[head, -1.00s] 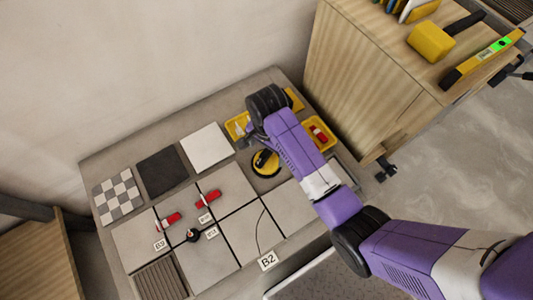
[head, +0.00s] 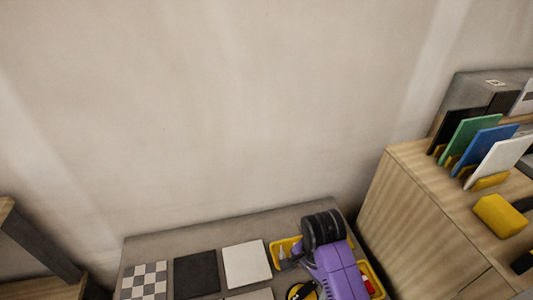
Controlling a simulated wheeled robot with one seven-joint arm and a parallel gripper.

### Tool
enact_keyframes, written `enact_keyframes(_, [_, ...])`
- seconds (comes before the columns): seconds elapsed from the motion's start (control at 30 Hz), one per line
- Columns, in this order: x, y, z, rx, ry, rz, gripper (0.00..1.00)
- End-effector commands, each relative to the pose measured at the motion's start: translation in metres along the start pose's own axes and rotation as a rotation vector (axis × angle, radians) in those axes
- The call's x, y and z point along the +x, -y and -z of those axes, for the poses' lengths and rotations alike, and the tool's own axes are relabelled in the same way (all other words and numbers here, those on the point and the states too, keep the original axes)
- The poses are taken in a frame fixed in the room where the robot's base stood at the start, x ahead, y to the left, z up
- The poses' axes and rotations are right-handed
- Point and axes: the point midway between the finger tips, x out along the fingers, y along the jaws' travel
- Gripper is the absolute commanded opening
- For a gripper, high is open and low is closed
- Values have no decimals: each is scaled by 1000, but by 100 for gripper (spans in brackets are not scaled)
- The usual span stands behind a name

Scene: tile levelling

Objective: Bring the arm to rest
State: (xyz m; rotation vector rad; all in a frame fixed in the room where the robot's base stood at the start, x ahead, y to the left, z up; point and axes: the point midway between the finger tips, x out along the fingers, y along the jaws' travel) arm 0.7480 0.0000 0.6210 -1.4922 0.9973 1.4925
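My purple arm (head: 338,268) with a black joint (head: 323,228) reaches over the right end of the tiled bench (head: 190,234) at the bottom of the head view. My gripper (head: 288,264) shows only as a small grey part left of the arm, by a yellow tray (head: 277,250). Its fingers are too small and partly hidden, so I cannot see whether they are open or shut, or whether they hold anything. A round yellow-and-black tool (head: 301,291) lies below it, cut by the frame edge and partly covered by the arm.
A checkered tile (head: 145,281), a dark tile (head: 196,274) and a white tile (head: 246,264) lie along the bench. A wooden cabinet (head: 420,222) stands close on the right, with upright coloured panels (head: 483,145) and a yellow block (head: 499,215) on top. A bare wall rises behind.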

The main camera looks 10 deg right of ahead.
Motion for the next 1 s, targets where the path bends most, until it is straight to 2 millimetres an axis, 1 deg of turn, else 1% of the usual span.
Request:
enact_keyframes(0.1, [0, 0, 0, -18, -1, 2, 94])
enact_keyframes(0.17, [0, 8, 3, -55, -14, 33, 94])
enact_keyframes(0.27, [-7, 36, 14, -142, -70, 145, 94])
enact_keyframes(0.33, [-22, 63, 26, -217, -140, 264, 94])
enact_keyframes(0.4, [-34, 81, 32, -293, -217, 376, 94])
enact_keyframes(0.5, [-48, 91, 34, -398, -332, 512, 94])
enact_keyframes(0.53, [-53, 92, 34, -428, -369, 549, 94])
enact_keyframes(0.6, [-65, 88, 30, -496, -461, 632, 94])
enact_keyframes(0.67, [-76, 80, 25, -551, -544, 694, 94])
enact_keyframes(0.77, [-96, 58, 16, -628, -680, 773, 94])
enact_keyframes(0.87, [-118, 31, 5, -690, -806, 827, 94])
enact_keyframes(1.0, [-152, -12, -12, -759, -967, 874, 94])
